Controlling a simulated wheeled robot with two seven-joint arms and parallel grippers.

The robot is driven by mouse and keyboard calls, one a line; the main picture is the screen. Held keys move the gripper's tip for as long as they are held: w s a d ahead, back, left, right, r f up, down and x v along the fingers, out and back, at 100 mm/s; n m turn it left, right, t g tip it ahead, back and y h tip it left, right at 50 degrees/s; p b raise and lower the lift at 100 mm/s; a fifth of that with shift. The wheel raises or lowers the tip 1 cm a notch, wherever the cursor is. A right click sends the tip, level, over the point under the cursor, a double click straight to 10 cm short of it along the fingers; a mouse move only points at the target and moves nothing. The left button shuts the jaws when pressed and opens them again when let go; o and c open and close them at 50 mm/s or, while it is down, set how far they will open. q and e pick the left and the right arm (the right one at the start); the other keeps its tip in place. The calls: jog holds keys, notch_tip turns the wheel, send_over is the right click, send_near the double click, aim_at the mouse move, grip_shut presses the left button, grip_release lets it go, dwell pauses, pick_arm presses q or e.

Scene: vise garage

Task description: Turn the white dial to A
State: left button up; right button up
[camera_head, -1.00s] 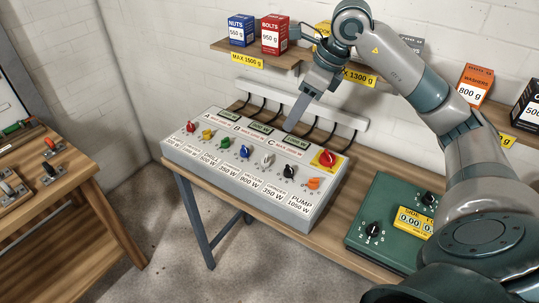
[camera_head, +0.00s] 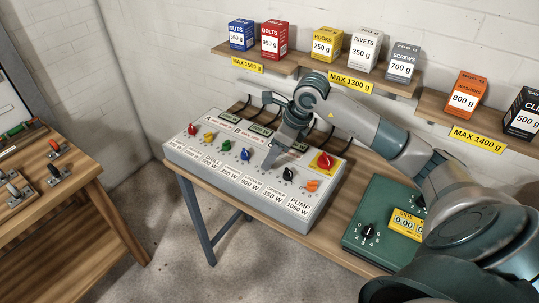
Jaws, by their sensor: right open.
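The grey control panel (camera_head: 215,170) lies on the bench with a row of coloured dials and printed labels. The white dial, on the panel right of the blue dial (camera_head: 245,154), is mostly or wholly hidden behind my right gripper. My right gripper (camera_head: 268,164) points down over that spot, with its fingertips at the panel. It is open; whether it touches the dial cannot be told. The letters A and B show above the dials; C is covered by the gripper. My left gripper is not in view.
Black (camera_head: 288,173) and orange (camera_head: 311,185) dials and a red button (camera_head: 323,161) sit right of the gripper. A green box (camera_head: 365,215) stands on the bench at right. Shelves with boxes, such as the hooks box (camera_head: 327,45), hang behind.

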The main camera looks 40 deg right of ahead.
jog(key=shift+x, duration=0.85)
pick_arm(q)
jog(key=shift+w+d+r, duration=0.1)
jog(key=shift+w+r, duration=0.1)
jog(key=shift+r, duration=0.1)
pick_arm(e)
jog(key=shift+w+f, duration=0.1)
jog(key=shift+f, duration=0.2)
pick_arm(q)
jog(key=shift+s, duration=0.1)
pick_arm(e)
grip_shut()
